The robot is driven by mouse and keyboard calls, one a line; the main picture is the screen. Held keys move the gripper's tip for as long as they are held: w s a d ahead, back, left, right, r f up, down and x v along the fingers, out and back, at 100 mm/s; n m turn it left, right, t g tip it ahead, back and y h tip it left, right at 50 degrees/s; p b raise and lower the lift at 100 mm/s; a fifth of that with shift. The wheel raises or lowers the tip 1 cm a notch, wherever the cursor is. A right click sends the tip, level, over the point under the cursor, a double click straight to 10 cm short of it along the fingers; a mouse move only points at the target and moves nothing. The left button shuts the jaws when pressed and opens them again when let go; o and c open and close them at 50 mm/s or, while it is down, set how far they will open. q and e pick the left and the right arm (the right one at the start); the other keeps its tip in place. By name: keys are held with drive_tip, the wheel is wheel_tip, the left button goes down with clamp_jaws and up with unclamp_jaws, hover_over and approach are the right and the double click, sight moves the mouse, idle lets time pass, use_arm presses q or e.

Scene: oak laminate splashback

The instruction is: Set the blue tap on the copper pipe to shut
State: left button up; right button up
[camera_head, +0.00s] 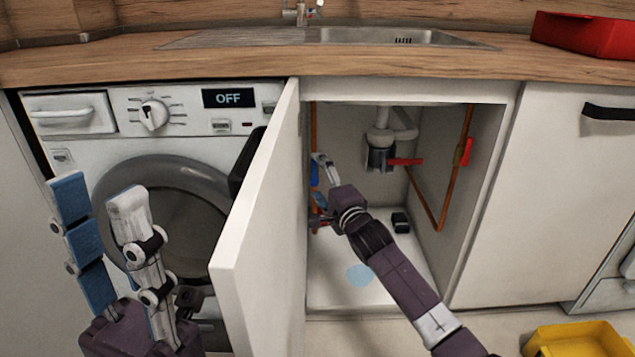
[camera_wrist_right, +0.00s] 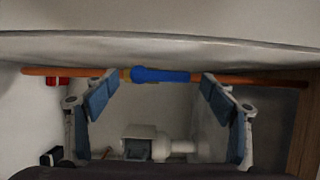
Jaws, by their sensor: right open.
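The blue tap (camera_head: 314,174) is on the copper pipe (camera_head: 313,128) at the left inside the open sink cabinet, partly hidden by the door edge and my gripper. In the right wrist view, the blue handle (camera_wrist_right: 160,75) lies in line with the copper pipe (camera_wrist_right: 255,79). My right gripper (camera_head: 319,190) reaches into the cabinet, open, by the tap. In its wrist view, the fingers (camera_wrist_right: 158,88) stand either side of the handle with gaps. My left gripper (camera_head: 97,188) is open and empty in front of the washing machine.
The open white door (camera_head: 262,205) stands left of my right arm. A drain with a red handle (camera_head: 405,161) and a right-hand pipe with a red tap (camera_head: 464,152) are inside. A black block (camera_head: 400,222) and pale blue patch (camera_head: 360,275) are on the cabinet floor. A yellow tray (camera_head: 580,340) is outside.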

drive_tip(key=shift+w+a, duration=0.15)
drive_tip(key=shift+w, duration=0.25)
drive_tip(key=c, duration=1.7)
